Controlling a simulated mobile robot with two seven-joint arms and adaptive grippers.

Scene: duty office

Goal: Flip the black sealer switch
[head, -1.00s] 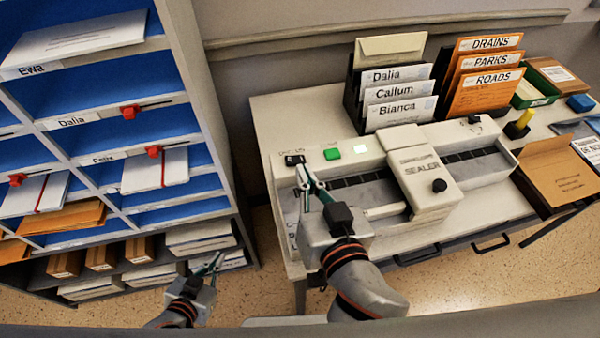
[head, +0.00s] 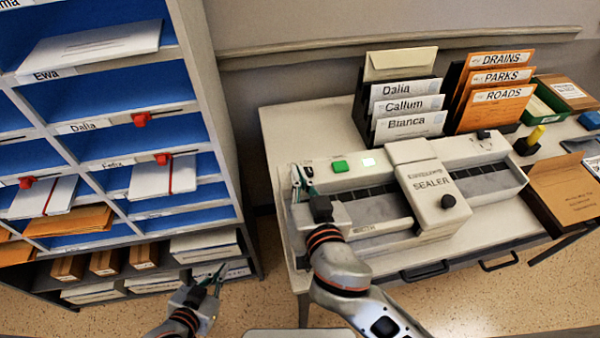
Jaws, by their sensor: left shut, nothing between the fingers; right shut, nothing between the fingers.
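The sealer (head: 428,185) is a long cream machine on the table, with a black knob on its head. Its small black switch (head: 308,170) sits at the left end of the top, left of a green button (head: 340,166) and a lit pale square (head: 369,162). My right gripper (head: 298,174) is shut and empty at that left end. Its fingertips are just left of the switch and partly crowd it; I cannot tell whether they touch it or which way it is tipped. My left gripper (head: 216,273) is shut and empty, low beside the shelf.
A blue-backed pigeonhole shelf (head: 213,110) with red tabs stands at the left. Behind the sealer are racks of named envelopes (head: 408,107) and orange folders (head: 497,92). An open brown box (head: 563,187) and a yellow-handled stamp (head: 531,138) are at the right. Floor is clear in front.

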